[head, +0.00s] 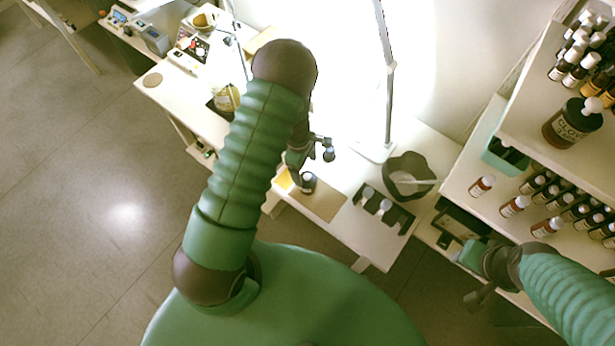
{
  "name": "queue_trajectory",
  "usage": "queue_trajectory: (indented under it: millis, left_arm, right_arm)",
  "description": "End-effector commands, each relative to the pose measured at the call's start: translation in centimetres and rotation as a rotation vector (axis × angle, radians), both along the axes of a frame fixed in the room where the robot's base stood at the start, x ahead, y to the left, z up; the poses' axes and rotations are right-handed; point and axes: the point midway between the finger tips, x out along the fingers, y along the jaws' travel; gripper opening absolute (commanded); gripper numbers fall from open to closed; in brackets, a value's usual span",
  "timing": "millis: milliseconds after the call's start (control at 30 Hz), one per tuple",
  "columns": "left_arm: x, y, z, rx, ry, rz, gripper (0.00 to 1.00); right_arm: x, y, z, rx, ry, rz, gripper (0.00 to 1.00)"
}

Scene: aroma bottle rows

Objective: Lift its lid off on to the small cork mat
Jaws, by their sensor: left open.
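My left gripper (320,149) is open above the white bench, partly hidden by its own arm. A small dark jar (308,183) with a greyish top stands just below it, on or at the edge of a tan mat (325,204). I cannot tell whether the gripper touches the jar. A small round cork-coloured mat (152,80) lies bare at the left end of the bench. My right gripper (476,276) is at the lower right, in front of the shelves; its fingers are too unclear to read.
A lamp post (388,90) rises behind. Shelves with several bottles, including a large brown one (572,124), fill the right. Instruments (150,38) crowd the far left.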

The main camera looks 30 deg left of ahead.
Motion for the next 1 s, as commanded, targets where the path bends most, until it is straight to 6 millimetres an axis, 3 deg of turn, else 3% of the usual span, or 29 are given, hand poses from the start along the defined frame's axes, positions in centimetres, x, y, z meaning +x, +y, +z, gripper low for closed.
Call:
queue_trajectory:
  millis: [167,400,633,1000]
  left_arm:
    - [-0.2,-0.2,-1.7,0.001,0.001,0.0,0.83]
    - [0.0,-0.4,-5.6,0.002,-0.001,-0.003,0.83]
    - [0.2,-0.4,-6.0,0.001,-0.003,-0.003,0.83]
    - [0.1,-0.4,-5.9,0.001,-0.003,-0.003,0.35]
  right_arm:
    - [0.0,0.0,0.6,0.0,0.0,0.0,0.36]
    - [0.0,0.0,1.5,0.0,0.0,0.0,0.36]
    - [0.0,0.0,1.5,0.0,0.0,0.0,0.36]
    - [0.0,0.0,1.5,0.0,0.0,0.0,0.36]
